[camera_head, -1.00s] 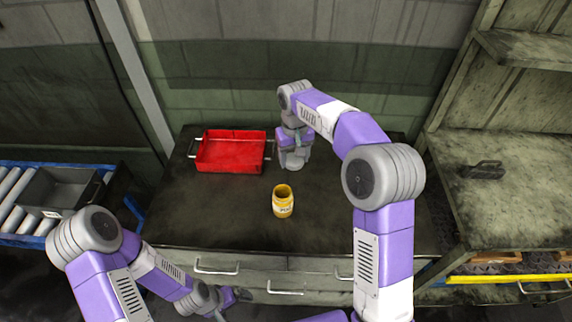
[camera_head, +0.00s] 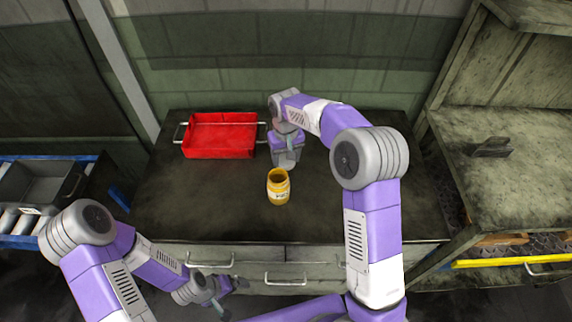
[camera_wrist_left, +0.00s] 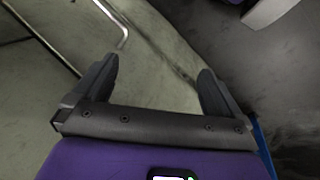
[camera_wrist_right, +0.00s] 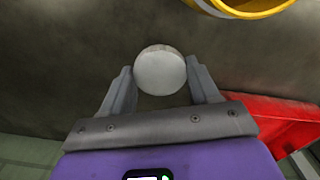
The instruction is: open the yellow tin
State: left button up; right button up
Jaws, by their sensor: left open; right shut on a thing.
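The yellow tin (camera_head: 278,189) stands upright on the dark worktop with its mouth open and no lid on it. Its rim also shows at the top of the right wrist view (camera_wrist_right: 245,12). My right gripper (camera_head: 286,165) is behind the tin, low over the worktop. In the right wrist view its fingers (camera_wrist_right: 162,85) are shut on a round pale grey disc, which looks like the lid (camera_wrist_right: 160,70). I cannot tell whether the disc touches the worktop. My left gripper (camera_head: 236,288) is open and empty, in front of the drawers; its spread fingers show in the left wrist view (camera_wrist_left: 158,90).
A red tray (camera_head: 220,137) with metal handles stands on the worktop (camera_head: 190,215) left of my right gripper. Drawers with bar handles (camera_head: 286,281) are below the front edge. A shelf unit (camera_head: 510,190) stands at the right. The worktop left of the tin is clear.

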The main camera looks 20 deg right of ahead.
aim_at(286, 164)
jog(key=shift+f, duration=1.6)
jog(key=shift+b, duration=0.3)
jog(key=o, duration=1.2)
jog(key=shift+f, duration=0.15)
jog(key=shift+c, duration=0.2)
notch_tip(286, 164, up, 12)
jog(key=p, duration=0.3)
jog(key=shift+r, duration=0.2)
